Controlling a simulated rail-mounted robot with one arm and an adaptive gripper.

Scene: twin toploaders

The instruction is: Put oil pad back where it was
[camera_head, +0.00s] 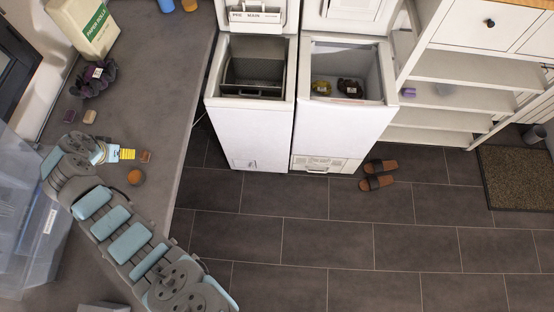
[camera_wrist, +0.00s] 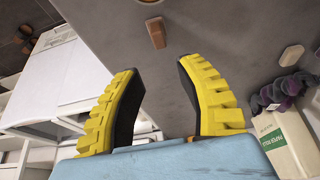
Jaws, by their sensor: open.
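I cannot tell for sure which thing is the oil pad. A small reddish-brown block (camera_head: 145,157) lies on the grey counter, just beyond my gripper's tips. In the wrist view this block (camera_wrist: 155,32) lies ahead, between the lines of the two fingers and apart from them. My gripper (camera_head: 128,154) has yellow ribbed fingers and is over the counter. In the wrist view my gripper (camera_wrist: 158,68) is open, with nothing between its fingers. Two white top-loaders stand with lids up, the left one (camera_head: 248,133) and the right one (camera_head: 340,130); labelled dark items (camera_head: 350,88) lie in the right one.
An orange-brown ball (camera_head: 136,176) sits near the counter (camera_head: 175,60) edge, close to the block. A clear bin (camera_head: 30,225) stands left. Sandals (camera_head: 377,183) lie on the floor.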

